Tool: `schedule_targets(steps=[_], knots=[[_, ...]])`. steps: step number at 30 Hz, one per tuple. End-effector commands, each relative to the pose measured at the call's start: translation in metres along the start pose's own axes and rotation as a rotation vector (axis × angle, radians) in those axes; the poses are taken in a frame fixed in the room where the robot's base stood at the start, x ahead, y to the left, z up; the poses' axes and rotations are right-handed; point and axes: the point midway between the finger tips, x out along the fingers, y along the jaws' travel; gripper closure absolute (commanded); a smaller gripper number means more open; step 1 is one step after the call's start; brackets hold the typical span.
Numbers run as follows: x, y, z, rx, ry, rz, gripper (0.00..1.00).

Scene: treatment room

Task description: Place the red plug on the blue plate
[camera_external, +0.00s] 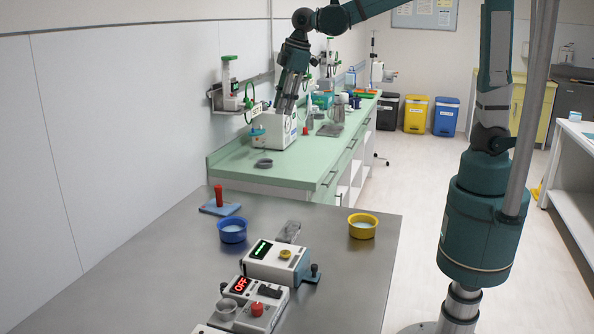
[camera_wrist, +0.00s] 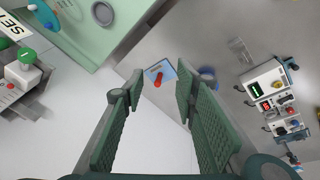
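The red plug (camera_external: 218,195) stands upright on the blue plate (camera_external: 207,209), a small flat square on the steel table. In the wrist view the red plug (camera_wrist: 158,80) shows small and far off, between the fingers, with the blue plate (camera_wrist: 167,68) under it. My gripper (camera_wrist: 157,92) is open and empty, its two green padded fingers wide apart. In the external view my gripper (camera_external: 284,112) is high above and beyond the plug, over the green counter, pointing down.
A blue bowl (camera_external: 232,231) stands just right of the plate, and a yellow bowl (camera_external: 362,226) further right. Devices with a green display (camera_external: 278,262) and a red "OFF" display (camera_external: 255,300) stand in front. A green counter (camera_external: 280,178) lies behind; the table's left part is clear.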

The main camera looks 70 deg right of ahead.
Motion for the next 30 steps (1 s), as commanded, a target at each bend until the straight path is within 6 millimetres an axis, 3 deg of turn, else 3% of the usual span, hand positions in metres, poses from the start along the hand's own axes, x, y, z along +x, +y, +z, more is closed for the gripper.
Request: schedule_targets(steps=[15,30], knots=[[-0.053,-0.038,0.087,0.227,0.078,0.065,0.7],[-0.077,-0.082,0.168,0.443,0.163,0.116,0.7]])
